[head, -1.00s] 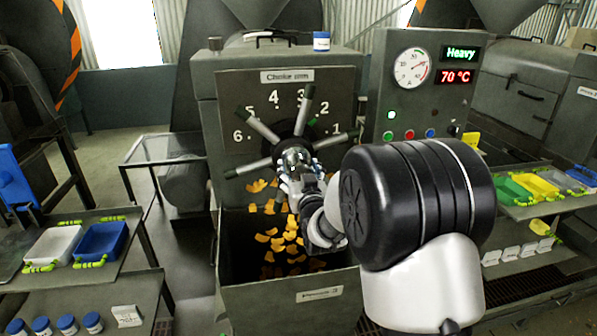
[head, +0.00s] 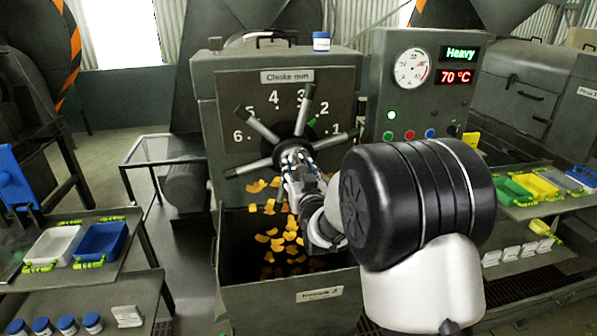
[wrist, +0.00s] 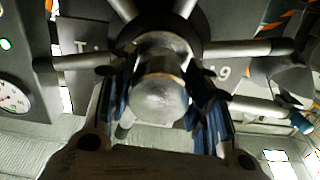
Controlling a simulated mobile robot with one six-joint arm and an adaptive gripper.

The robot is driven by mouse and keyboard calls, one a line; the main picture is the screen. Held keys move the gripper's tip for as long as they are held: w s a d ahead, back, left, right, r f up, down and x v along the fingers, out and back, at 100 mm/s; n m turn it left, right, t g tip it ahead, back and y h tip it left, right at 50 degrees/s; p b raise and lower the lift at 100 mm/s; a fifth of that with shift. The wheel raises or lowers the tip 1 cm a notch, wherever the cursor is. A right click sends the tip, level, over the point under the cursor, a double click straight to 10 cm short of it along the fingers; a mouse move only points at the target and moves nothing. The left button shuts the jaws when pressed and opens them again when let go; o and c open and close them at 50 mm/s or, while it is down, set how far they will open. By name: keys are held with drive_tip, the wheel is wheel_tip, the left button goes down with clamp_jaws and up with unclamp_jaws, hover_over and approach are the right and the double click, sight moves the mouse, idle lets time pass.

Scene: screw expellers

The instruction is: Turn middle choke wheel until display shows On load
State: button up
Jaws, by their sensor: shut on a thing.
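The choke wheel (head: 299,131) has grey spokes with dark tips and sits on the numbered dial plate of the middle machine. My gripper (head: 292,155) is at the wheel's centre, in front of its lower part. In the wrist view my gripper (wrist: 160,100) has its blue-padded fingers on either side of the round metal hub (wrist: 160,95), shut on it, with spokes spreading behind. The display (head: 461,53) reads "Heavy" in green. My arm hides the lower right of the wheel.
A round gauge (head: 412,69) and a red 70 °C readout (head: 456,77) are on the control box. A bin (head: 290,295) stands below the wheel, with orange pieces above its opening. A glass-topped table (head: 165,150) is at left.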

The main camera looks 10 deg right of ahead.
drive_tip(key=shift+c, duration=0.9)
drive_tip(key=shift+n+b, duration=0.3)
drive_tip(key=shift+b, duration=0.05)
drive_tip(key=shift+n+b, duration=0.5)
drive_tip(key=shift+b, duration=0.25)
drive_tip(key=n+b, duration=0.2)
drive_tip(key=b, duration=0.1)
drive_tip(key=shift+n, duration=0.3)
drive_tip(key=shift+d+n+b, duration=0.1)
drive_tip(key=shift+n+b, duration=0.55)
drive_tip(key=shift+n, duration=0.15)
drive_tip(key=shift+r, duration=0.1)
